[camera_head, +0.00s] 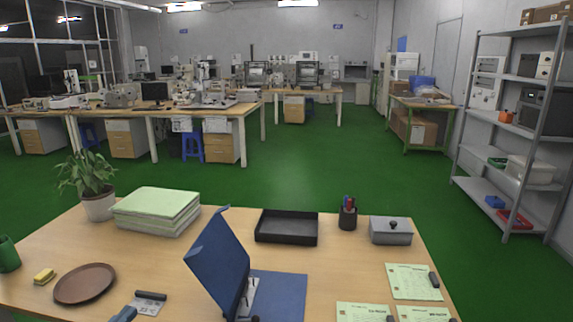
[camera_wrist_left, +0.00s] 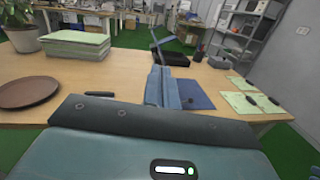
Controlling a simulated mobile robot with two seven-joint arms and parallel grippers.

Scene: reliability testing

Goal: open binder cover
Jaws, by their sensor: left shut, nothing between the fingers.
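The blue binder lies at the front middle of the table. Its cover (camera_head: 215,252) is raised, standing steeply and leaning to the left, clear of the table at its top. Its back half (camera_head: 278,295) lies flat to the right, with the metal ring mechanism (camera_head: 246,297) between them. The left wrist view shows the cover nearly edge-on (camera_wrist_left: 158,86) and the flat half (camera_wrist_left: 190,93). My left gripper (camera_head: 148,297) is shut and empty, low at the front edge left of the binder, apart from the cover. My right gripper is not in view.
A brown plate (camera_head: 84,284), yellow sponge (camera_head: 44,276) and green mug (camera_head: 8,254) are at left. A plant (camera_head: 97,202) and paper stack (camera_head: 157,211) stand behind. A black tray (camera_head: 286,227), pen cup (camera_head: 347,214), grey box (camera_head: 390,231) and green cards (camera_head: 408,281) are to the right.

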